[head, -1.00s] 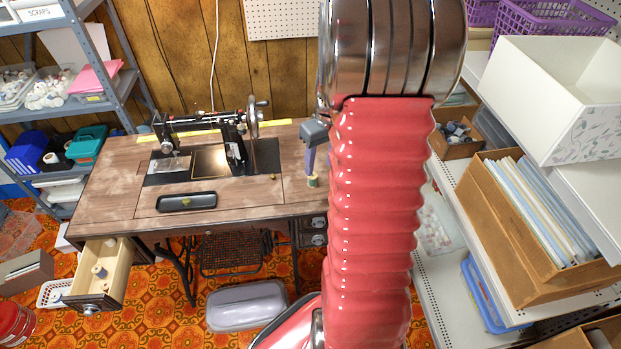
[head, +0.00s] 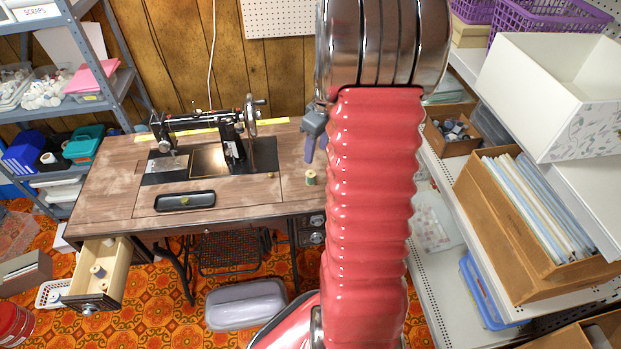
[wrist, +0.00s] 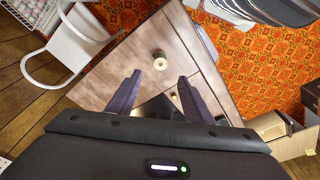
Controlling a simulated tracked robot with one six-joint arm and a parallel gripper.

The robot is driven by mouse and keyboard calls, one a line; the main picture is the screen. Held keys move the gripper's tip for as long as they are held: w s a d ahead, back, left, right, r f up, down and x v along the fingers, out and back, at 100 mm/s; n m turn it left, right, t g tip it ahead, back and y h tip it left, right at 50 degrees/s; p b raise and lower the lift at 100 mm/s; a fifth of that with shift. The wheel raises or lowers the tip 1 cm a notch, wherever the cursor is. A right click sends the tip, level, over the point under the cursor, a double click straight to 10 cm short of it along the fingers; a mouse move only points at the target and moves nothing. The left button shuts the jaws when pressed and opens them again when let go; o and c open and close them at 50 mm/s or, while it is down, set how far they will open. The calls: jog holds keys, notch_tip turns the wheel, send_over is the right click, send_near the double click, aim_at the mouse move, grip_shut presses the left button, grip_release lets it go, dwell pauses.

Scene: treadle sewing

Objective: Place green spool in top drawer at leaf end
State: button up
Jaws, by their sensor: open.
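The green spool (head: 311,177) stands upright on the right end of the wooden sewing table (head: 110,185). In the wrist view the spool (wrist: 160,63) shows just beyond the fingertips, with a pale top. My gripper (head: 317,150) is above and slightly behind the spool, partly hidden by my arm. In the wrist view my gripper (wrist: 160,77) is open and empty, with its two fingers well apart. A drawer (head: 119,272) at the table's left end is pulled out and holds several spools. The drawers (head: 317,229) under the right end look shut.
A black sewing machine (head: 232,140) stands mid-table, with a dark tray (head: 185,201) in front. Shelves with boxes (head: 545,270) line the right side, and a blue-grey shelf (head: 120,85) stands left.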

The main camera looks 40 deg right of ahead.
send_over(310, 174)
jog(key=s, duration=0.1)
notch_tip(310, 174, down, 8)
jog(key=shift+s, duration=0.15)
jog(key=shift+w+a+f, duration=0.1)
jog(key=shift+w+f, duration=0.15)
jog(key=shift+f, duration=1.05)
jog(key=shift+w+f, duration=0.2)
jog(key=shift+f, duration=1.05)
grip_shut()
jog(key=shift+r, duration=0.15)
notch_tip(310, 174, up, 10)
